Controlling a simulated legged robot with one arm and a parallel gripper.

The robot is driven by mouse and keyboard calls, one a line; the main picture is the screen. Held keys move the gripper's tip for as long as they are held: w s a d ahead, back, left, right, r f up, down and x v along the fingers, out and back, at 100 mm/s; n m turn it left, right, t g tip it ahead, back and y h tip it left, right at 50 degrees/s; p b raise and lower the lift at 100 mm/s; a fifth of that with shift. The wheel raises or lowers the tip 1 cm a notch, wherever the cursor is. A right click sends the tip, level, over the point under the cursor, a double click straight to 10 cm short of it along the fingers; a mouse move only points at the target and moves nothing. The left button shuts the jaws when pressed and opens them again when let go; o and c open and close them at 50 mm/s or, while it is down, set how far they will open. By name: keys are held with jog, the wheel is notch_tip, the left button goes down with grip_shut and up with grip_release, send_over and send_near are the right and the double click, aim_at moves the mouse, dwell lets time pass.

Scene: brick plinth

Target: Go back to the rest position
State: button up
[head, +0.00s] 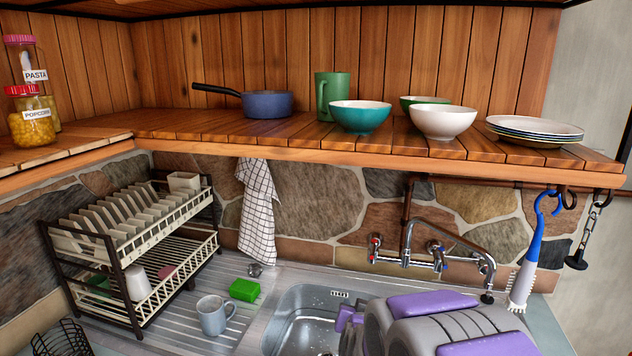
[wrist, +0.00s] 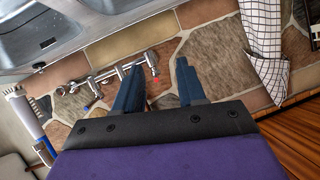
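My gripper (wrist: 160,66) shows in the wrist view with its two blue fingers apart. Nothing is between them. Behind the fingers are the stone wall (wrist: 222,68) and the chrome tap (wrist: 95,80), seen turned over in this view. In the head view, my purple and grey arm is folded low at the right, in front of the sink (head: 300,315).
A wooden shelf (head: 290,135) overhangs the sink, carrying a blue pan (head: 267,104), bowls (head: 443,122) and plates (head: 535,128). A blue brush (head: 528,262) hangs right. A dish rack (head: 125,250), grey mug (head: 213,316) and green sponge (head: 244,290) stand left.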

jog(key=s+d+r+n+g, duration=0.1)
jog(key=s+g, duration=0.6)
jog(key=s, duration=1.5)
jog(key=s+d+r+n+g, duration=0.1)
jog(key=s+g, duration=0.6)
jog(key=s, duration=1.5)
jog(key=shift+d+n+g+y, duration=0.35)
jog(key=shift+d+n, duration=0.45)
jog(key=shift+d, duration=0.3)
